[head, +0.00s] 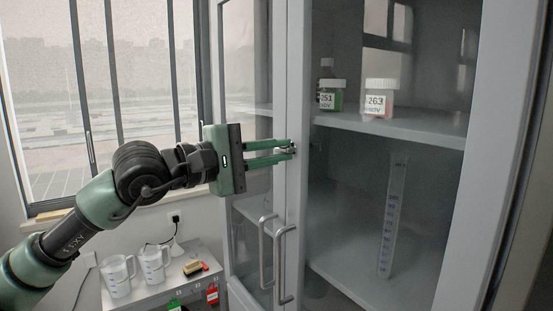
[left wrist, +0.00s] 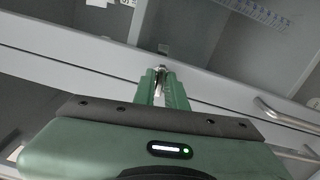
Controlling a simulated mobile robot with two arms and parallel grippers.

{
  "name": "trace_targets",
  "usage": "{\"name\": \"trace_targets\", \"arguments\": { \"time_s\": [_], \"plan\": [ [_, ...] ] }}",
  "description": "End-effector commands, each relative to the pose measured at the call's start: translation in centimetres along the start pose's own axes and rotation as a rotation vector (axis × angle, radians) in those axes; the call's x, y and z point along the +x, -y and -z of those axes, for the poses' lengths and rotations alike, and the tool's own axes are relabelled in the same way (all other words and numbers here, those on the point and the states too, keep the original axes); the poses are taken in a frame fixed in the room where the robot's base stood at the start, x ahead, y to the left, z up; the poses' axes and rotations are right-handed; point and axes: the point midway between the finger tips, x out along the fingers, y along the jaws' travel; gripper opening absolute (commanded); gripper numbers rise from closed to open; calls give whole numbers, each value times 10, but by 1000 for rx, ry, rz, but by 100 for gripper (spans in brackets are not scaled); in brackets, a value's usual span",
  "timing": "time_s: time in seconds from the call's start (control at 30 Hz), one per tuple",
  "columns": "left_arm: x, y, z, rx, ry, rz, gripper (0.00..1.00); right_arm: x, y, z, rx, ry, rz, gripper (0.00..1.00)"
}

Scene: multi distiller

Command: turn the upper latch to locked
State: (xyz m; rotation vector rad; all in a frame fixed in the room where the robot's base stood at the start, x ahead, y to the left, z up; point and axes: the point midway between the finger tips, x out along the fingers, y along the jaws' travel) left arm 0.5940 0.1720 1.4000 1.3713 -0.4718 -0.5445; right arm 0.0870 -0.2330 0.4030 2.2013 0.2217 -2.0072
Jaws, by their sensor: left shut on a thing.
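The upper latch (head: 290,150) is a small metal piece on the pale frame where the two cabinet doors meet, above the door handles. My left gripper (head: 287,149) reaches in from the left and is shut on the latch. In the left wrist view, the green fingers (left wrist: 164,88) close around the small metal latch (left wrist: 162,73) at the door seam. The fingers cover much of it, so I cannot tell how far it is turned. My right gripper is not in view.
Two curved door handles (head: 284,265) hang below the latch. Behind the glass, a green-filled jar (head: 331,97), a pale jar (head: 380,100) and a measuring cylinder (head: 391,220) stand on shelves. Measuring jugs (head: 118,277) stand on a low table (head: 200,280) at lower left.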

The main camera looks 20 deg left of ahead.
Motion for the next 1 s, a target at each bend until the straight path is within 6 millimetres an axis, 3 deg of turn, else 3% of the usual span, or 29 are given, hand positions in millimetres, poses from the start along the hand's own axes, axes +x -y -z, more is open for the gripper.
{"name": "trace_targets", "arguments": {
  "time_s": [0.03, 0.3, 1.0],
  "plan": [
    [0, 6, 0, -34, 2, -1, 0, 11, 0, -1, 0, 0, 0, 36],
    [1, 5, 0, -281, 3, -1, 0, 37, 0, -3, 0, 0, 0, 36],
    [0, 3, 0, -945, 0, 2, 0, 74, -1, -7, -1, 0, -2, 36]
  ]
}}
